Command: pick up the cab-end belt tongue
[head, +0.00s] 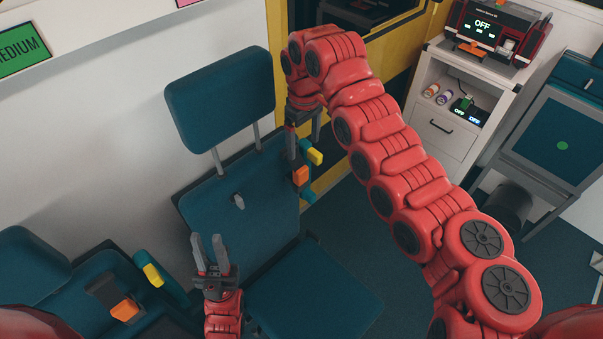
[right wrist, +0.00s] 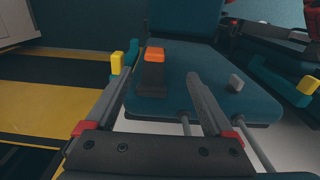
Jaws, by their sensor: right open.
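The cab-end seat (head: 245,195) has a teal back, with a black piece with an orange end (head: 300,175) near its right edge. In the right wrist view this orange-ended piece (right wrist: 153,72) shows between the fingers, beyond them. A small grey tab (head: 239,201) sticks out of the backrest and also shows in the right wrist view (right wrist: 236,82). I cannot tell for sure which is the belt tongue. My right gripper (head: 303,138) is open and empty, just above the orange-ended piece. My left gripper (head: 207,242) is open and empty, in front of the lower backrest.
A yellow-tipped armrest (head: 314,156) stands close beside the right gripper; it also shows in the right wrist view (right wrist: 117,63). A second seat at lower left has an orange-ended buckle (head: 125,309) and yellow-tipped armrest (head: 153,275). A white cabinet (head: 450,130) stands right.

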